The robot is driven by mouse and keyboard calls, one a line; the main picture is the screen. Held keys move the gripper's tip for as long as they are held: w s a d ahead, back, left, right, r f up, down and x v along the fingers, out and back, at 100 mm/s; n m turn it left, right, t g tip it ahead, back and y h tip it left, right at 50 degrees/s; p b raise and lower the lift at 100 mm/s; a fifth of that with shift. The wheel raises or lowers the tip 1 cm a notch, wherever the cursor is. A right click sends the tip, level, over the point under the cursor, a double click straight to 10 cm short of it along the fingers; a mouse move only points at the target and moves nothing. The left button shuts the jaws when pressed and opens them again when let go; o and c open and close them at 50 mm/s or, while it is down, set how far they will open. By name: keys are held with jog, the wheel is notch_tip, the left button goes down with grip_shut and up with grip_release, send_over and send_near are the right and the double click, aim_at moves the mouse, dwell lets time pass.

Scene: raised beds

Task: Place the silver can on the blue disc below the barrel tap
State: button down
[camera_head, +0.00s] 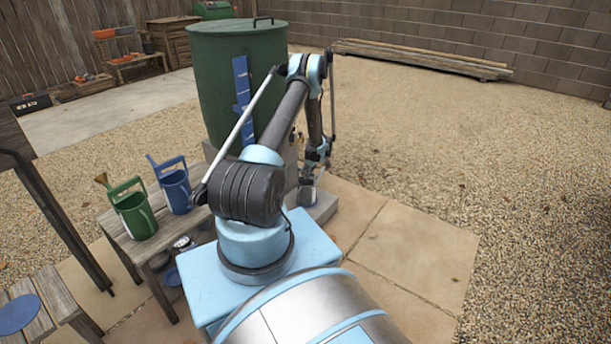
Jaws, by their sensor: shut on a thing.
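My gripper (314,174) hangs low in front of the green barrel (222,80), to the right of its base. It is shut on a small silvery thing, which looks like the silver can (306,194), just above or on the pale block (323,206). I cannot tell whether the can touches what is under it. No blue disc can be made out clearly under the can.
A blue disc (18,315) lies on a low slatted stool at the lower left. A green watering can (134,212) and a blue one (177,188) stand on a wooden bench (150,246). Paving (415,250) to the right is clear. Planks lie along the back wall.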

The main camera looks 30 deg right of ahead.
jog(key=c, duration=1.7)
grip_release()
